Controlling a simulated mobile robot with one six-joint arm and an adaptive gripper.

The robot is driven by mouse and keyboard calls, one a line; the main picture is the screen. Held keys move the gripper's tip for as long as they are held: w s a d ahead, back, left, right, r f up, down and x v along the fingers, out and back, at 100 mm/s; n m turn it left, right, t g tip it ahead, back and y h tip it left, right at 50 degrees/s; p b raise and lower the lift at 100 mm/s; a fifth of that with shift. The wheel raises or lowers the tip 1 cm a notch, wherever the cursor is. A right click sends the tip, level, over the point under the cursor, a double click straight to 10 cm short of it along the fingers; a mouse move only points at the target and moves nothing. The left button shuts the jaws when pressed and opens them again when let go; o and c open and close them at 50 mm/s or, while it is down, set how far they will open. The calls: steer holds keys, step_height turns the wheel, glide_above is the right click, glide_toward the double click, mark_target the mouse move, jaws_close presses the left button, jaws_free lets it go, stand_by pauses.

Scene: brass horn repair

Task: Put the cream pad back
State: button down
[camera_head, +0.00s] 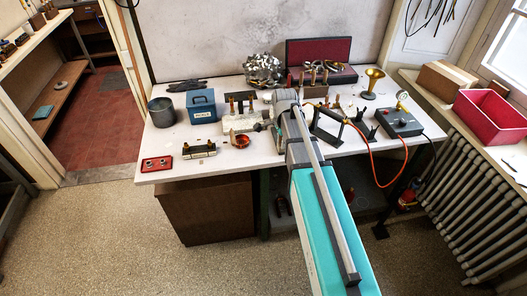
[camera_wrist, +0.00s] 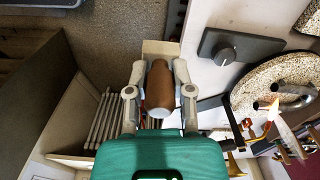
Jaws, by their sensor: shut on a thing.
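My gripper (camera_wrist: 159,70) shows in the wrist view with its two grey fingers closed on either side of a brown cylindrical piece (camera_wrist: 159,82). The piece has a pale, cream-coloured end (camera_wrist: 159,113) toward the camera. I cannot tell whether this pale end is the cream pad. No other cream pad can be made out for sure.
A red tray (camera_head: 157,165) lies at the table's front left, near a small block with brass parts (camera_head: 200,149) and a copper bowl (camera_head: 241,142). A blue box (camera_head: 201,105) and grey pot (camera_head: 161,112) stand behind. A gauge box (camera_head: 399,122) with hoses is at right.

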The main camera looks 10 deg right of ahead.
steer(key=w+a+f+b, duration=0.1)
steer(key=w+f+b, duration=0.2)
steer(key=w, duration=0.1)
steer(key=w+a+f+b, duration=0.2)
steer(key=w+f+b, duration=0.1)
steer(key=w, duration=0.1)
steer(key=w+a+f+b, duration=0.1)
steer(key=w+f+b, duration=0.2)
steer(key=w, duration=0.1)
steer(key=shift+w+a, duration=0.2)
steer(key=shift+a, duration=0.1)
stand_by(0.3)
steer(key=shift+w+a+f+b, duration=0.15)
steer(key=shift+w+f+b, duration=0.2)
steer(key=shift+f+b, duration=1.65)
steer(key=shift+b, duration=0.05)
steer(key=shift+f, duration=0.1)
